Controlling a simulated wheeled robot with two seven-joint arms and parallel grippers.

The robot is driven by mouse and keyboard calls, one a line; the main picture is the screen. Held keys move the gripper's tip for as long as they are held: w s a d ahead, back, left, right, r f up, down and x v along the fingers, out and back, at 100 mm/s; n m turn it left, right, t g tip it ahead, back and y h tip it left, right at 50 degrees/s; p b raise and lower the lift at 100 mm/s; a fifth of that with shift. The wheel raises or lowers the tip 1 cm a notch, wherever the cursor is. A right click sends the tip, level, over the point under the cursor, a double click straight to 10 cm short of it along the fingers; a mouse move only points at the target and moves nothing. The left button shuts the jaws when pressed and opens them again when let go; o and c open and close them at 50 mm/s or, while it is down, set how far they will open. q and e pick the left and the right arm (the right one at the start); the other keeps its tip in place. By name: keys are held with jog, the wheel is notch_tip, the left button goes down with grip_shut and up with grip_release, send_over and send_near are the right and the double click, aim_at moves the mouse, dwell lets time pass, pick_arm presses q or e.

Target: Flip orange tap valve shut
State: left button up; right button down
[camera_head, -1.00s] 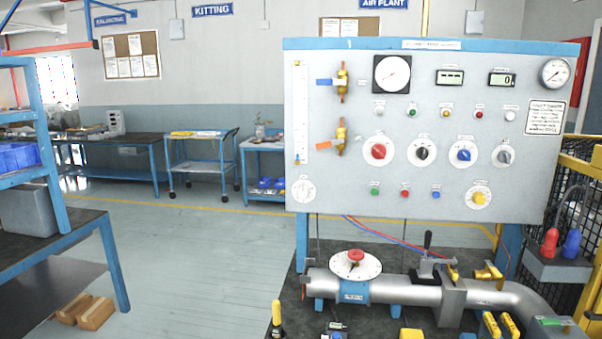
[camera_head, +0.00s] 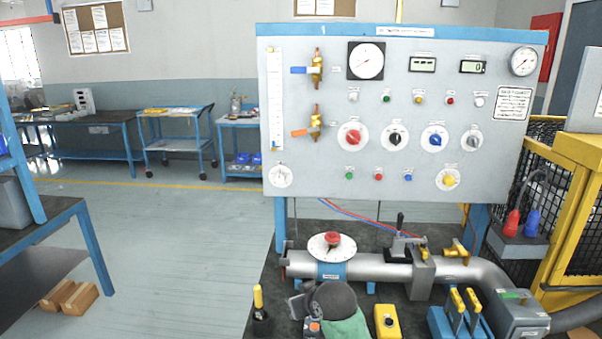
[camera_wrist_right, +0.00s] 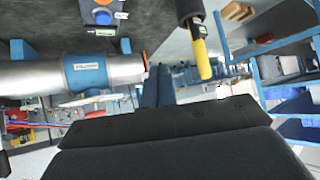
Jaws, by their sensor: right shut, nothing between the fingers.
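The orange tap valve is on the upper left of the grey panel, below the blue one. Its orange handle (camera_head: 299,133) points left, level, across its upright brass body (camera_head: 316,122). My right gripper (camera_head: 297,306) is low in the head view, in front of the pipe and well below the valve, touching neither. Its dark round wrist partly hides the bench behind. In the right wrist view its black body (camera_wrist_right: 190,112) fills the bottom; it is shut and empty. The orange valve cannot be made out there. My left gripper is not in view.
The blue-handled tap (camera_head: 298,70) sits just above. A large pipe (camera_head: 375,268) with a red-knobbed dial (camera_head: 332,241) crosses the bench below the panel. A yellow-handled tool (camera_head: 258,299) stands at the bench's left edge. A yellow box (camera_head: 387,321) is right of my wrist.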

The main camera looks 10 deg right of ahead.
jog(key=w+a+r+m+t+y+p, duration=0.2)
jog(key=w+a+r+t+y, duration=0.1)
jog(key=w+r, duration=0.85)
jog(key=m+t+h+p, duration=0.6)
jog(key=m+t, duration=0.8)
jog(key=m, duration=1.9)
send_near(299, 133)
jog(key=w+d, duration=0.1)
jog(key=w, duration=0.5)
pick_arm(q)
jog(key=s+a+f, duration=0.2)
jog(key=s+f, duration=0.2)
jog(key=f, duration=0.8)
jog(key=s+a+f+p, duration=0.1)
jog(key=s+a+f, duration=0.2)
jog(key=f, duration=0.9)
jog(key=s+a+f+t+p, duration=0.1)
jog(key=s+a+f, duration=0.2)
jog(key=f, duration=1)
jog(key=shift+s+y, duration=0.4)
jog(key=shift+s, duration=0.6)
pick_arm(e)
jog(key=shift+s+a+r+h, duration=0.1)
jog(key=shift+a+r+h, duration=0.1)
jog(key=shift+r, duration=0.45)
jog(key=shift+a+r+h, duration=0.1)
jog(key=shift+a+r, duration=0.1)
jog(key=shift+r, duration=0.5)
